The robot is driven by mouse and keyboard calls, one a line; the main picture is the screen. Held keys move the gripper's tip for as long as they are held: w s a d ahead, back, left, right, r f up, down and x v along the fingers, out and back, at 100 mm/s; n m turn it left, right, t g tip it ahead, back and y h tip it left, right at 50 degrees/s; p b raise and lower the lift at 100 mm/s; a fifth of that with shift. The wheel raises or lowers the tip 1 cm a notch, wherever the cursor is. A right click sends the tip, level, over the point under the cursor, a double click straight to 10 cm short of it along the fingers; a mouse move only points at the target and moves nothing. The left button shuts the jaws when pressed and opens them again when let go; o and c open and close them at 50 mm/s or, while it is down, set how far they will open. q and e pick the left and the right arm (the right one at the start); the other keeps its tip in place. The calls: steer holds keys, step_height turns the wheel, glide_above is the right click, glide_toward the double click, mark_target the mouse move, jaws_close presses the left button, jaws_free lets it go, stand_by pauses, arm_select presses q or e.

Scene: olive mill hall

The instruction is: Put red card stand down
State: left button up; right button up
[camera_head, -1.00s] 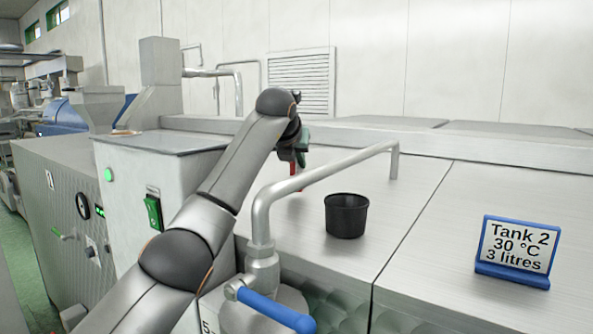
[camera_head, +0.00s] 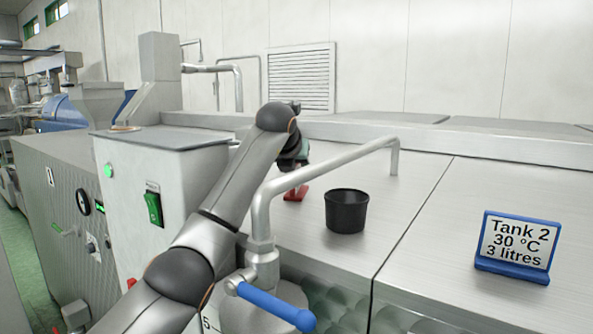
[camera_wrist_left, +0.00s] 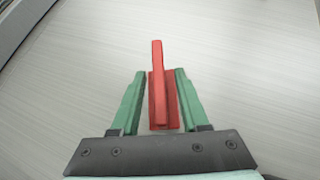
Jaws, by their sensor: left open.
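The red card stand (camera_wrist_left: 157,85) stands upright on the brushed metal top between the two green fingers of my left gripper (camera_wrist_left: 160,100) in the left wrist view. Narrow gaps show between the stand and both fingers, so the gripper is open around it. In the head view only the red foot of the stand (camera_head: 295,194) shows, left of the black pot; my left wrist hides the rest. My left gripper is mostly hidden behind its own wrist there. My right gripper is not in either view.
A black pot (camera_head: 346,211) stands right of the red stand. A bent metal pipe (camera_head: 325,168) with a blue-handled valve (camera_head: 275,306) arches in front. A blue-framed "Tank 2" sign (camera_head: 516,245) stands at the right. The metal top (camera_head: 425,205) between pot and sign is clear.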

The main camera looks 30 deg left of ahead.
arm_select(q)
steer(key=shift+r, duration=0.1)
steer(key=b+v, duration=0.3)
steer(key=v, duration=0.9)
